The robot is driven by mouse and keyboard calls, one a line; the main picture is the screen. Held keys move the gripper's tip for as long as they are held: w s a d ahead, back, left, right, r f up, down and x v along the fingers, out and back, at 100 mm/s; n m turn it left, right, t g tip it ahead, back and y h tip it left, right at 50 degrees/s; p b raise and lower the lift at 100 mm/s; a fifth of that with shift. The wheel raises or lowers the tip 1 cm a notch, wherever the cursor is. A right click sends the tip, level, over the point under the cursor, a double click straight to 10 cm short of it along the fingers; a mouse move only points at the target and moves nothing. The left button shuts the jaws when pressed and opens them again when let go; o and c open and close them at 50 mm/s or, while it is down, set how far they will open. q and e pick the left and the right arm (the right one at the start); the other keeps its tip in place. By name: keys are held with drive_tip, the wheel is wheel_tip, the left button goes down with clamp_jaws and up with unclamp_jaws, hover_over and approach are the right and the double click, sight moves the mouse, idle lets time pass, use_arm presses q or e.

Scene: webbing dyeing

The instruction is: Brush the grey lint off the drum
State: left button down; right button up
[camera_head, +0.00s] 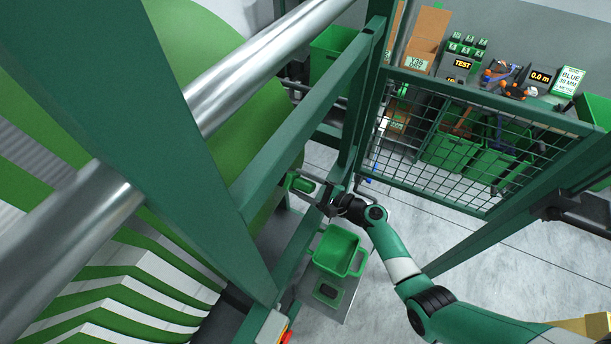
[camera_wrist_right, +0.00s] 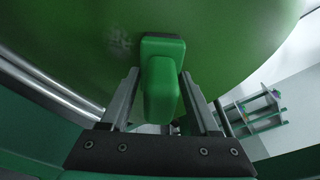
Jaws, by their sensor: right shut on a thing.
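The large green drum (camera_head: 277,128) fills the left of the head view and the top of the right wrist view (camera_wrist_right: 60,35). A faint grey speckled patch of lint (camera_wrist_right: 119,43) shows on the drum in the right wrist view, just left of the brush head. My right gripper (camera_head: 328,198) is shut on a green brush (camera_head: 302,184), which also shows between the fingers in the right wrist view (camera_wrist_right: 160,88). The brush points at the drum; I cannot tell whether it touches. The lint is not visible in the head view. My left gripper is not in view.
Green frame beams (camera_head: 300,140) and steel rollers (camera_head: 265,65) stand around the drum. A green bin (camera_head: 338,246) sits below my right gripper. A mesh guard (camera_head: 470,140) stands at right, with a shelf of tools and boxes behind it. Grey floor (camera_head: 480,260) is open at lower right.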

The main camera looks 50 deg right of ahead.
sight(289, 186)
drive_tip(key=shift+s+a+p, duration=0.85)
drive_tip(key=shift+s+a, duration=0.05)
drive_tip(key=shift+a, duration=2.7)
drive_tip(key=shift+w+d+r+p, duration=0.25)
drive_tip(key=shift+d+r, duration=0.3)
drive_tip(key=shift+d, duration=0.35)
drive_tip(key=shift+w+d+r+p, duration=0.1)
drive_tip(key=shift+w+d+r, duration=0.1)
drive_tip(key=shift+d+r, duration=0.5)
drive_tip(key=shift+w+d+f+b, duration=0.15)
drive_tip(key=shift+d+b, duration=0.1)
drive_tip(key=shift+d, duration=0.25)
drive_tip(key=shift+w+d+f+b, duration=0.1)
drive_tip(key=shift+d+b, duration=0.1)
drive_tip(key=shift+d, duration=0.35)
drive_tip(key=shift+w+d+f+b, duration=0.15)
drive_tip(key=shift+d+b, duration=0.1)
drive_tip(key=shift+d, duration=0.25)
drive_tip(key=shift+w+d+r, duration=0.1)
drive_tip(key=shift+d+r, duration=0.05)
drive_tip(key=shift+d, duration=0.2)
drive_tip(key=d+b, duration=0.1)
drive_tip(key=w+d, duration=0.1)
drive_tip(key=d, duration=0.1)
drive_tip(key=shift+d+b, duration=0.15)
drive_tip(key=shift+b, duration=0.2)
